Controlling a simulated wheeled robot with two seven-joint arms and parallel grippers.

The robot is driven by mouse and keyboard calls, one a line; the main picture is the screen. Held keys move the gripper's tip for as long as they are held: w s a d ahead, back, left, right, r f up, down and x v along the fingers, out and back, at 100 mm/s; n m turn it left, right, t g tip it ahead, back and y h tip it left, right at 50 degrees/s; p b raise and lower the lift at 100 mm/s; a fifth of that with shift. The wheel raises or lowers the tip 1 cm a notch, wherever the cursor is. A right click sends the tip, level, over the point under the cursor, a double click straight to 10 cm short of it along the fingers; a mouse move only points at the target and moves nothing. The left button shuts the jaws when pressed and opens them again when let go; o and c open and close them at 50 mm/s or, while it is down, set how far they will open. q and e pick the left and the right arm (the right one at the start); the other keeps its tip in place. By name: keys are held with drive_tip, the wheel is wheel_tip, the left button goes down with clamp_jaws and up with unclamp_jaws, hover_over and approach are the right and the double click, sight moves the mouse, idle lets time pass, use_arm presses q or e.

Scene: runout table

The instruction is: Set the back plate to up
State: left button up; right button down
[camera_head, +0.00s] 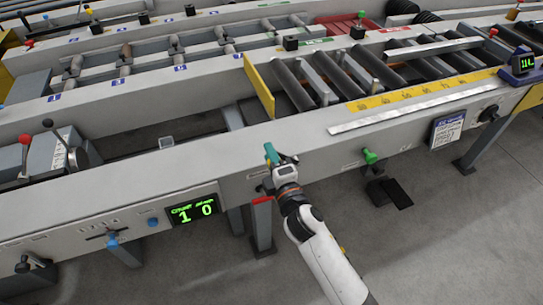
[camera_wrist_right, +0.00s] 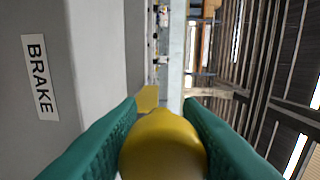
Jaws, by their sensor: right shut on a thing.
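A yellow plate (camera_head: 258,86) stands on edge across the left end of the rollers, rising above the table's frame. It also shows small in the right wrist view (camera_wrist_right: 148,97). My right gripper (camera_head: 271,156) is at the front face of the machine. In the right wrist view its green fingers (camera_wrist_right: 162,130) are on both sides of a yellow round knob (camera_wrist_right: 163,145), shut on it. The knob's stem is hidden. My left gripper is not in view.
A label reading BRAKE (camera_wrist_right: 40,77) is beside the held knob. A green-knobbed lever (camera_head: 370,157) stands to the right on the front face. A display (camera_head: 194,208) reads 1 0. A blue-knobbed slider (camera_head: 112,239) and a red-knobbed lever (camera_head: 25,142) are further left.

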drive_tip(key=shift+w+d, duration=0.1)
drive_tip(key=shift+d, duration=0.05)
drive_tip(key=c, duration=1.1)
unclamp_jaws()
drive_tip(key=shift+o, duration=0.2)
drive_tip(key=shift+s, duration=0.35)
drive_tip(key=b+v, duration=0.1)
drive_tip(key=v, duration=1)
drive_tip(key=shift+d, duration=0.15)
drive_tip(key=shift+s, duration=0.15)
